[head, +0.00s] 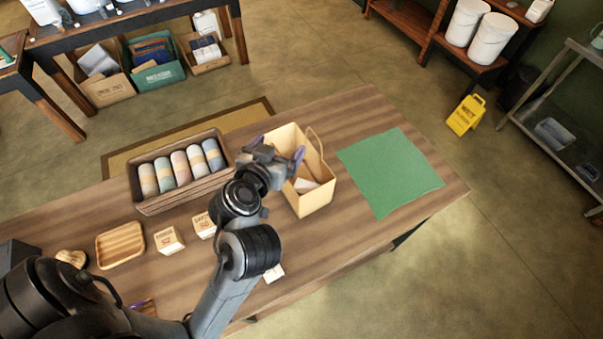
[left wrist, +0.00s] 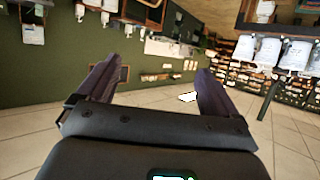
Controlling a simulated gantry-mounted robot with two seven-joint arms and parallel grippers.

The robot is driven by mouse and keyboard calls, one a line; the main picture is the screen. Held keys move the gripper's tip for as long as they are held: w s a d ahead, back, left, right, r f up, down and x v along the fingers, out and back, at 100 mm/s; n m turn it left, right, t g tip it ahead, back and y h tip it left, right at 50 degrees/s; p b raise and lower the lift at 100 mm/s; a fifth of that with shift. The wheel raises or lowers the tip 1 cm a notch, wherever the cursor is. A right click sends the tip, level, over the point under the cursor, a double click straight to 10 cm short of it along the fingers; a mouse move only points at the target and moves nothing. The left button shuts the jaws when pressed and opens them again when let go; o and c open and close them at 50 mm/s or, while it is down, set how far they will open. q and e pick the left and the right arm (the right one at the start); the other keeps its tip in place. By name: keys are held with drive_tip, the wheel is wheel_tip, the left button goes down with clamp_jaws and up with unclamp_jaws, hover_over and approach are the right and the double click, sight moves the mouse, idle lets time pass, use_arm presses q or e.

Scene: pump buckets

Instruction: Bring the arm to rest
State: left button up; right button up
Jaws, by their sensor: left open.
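My left gripper (head: 277,160) is over the table in the head view, beside and partly in front of the tan open-topped box with a handle (head: 318,198). Its two purple-grey fingers are spread apart. In the left wrist view the gripper (left wrist: 155,90) is open with nothing between its fingers, and it faces out over the floor and the far wall. My left arm reaches across the table from the lower left. Something pale lies inside the tan box. My right gripper is not in view.
On the wooden table (head: 370,120) are a crate of rolled cloths (head: 150,207), a wooden tray (head: 120,245), small labelled blocks (head: 169,241) and a green mat (head: 390,172). A yellow floor sign (head: 466,115) stands beyond the table.

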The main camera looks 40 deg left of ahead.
use_arm(q)
drive_tip(key=s+d+f+m+g+h+p, duration=0.2)
drive_tip(key=s+d+f+m+g+p, duration=0.1)
drive_tip(key=s+f, duration=0.4)
drive_tip(key=s+d+f+m+g+h+p, duration=0.2)
drive_tip(key=s+d+f+g, duration=0.3)
drive_tip(key=s, duration=0.4)
drive_tip(key=shift+s+f+m+g+h+p, duration=0.15)
drive_tip(key=shift+f+m+g+h+p, duration=0.35)
drive_tip(key=shift+f+p, duration=0.3)
drive_tip(key=shift+d, duration=0.15)
